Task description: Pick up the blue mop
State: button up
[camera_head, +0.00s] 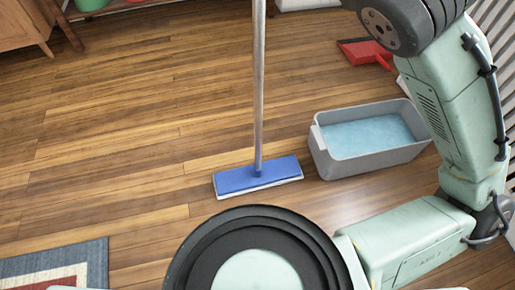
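The blue mop (258,177) stands upright on the wooden floor near the middle of the head view. Its flat blue head with a white pad underneath rests on the floor. Its metal handle (259,85) rises out of the top of the picture, so its upper end is hidden. My gripper is not in view. Only links of my arm show at the right side and bottom, apart from the mop.
A grey bucket (385,156) of bluish water stands right of the mop. A red dustpan (364,51) lies behind it. A wooden cabinet (22,22) is at the upper left and a patterned rug (97,262) at the lower left. The floor left of the mop is clear.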

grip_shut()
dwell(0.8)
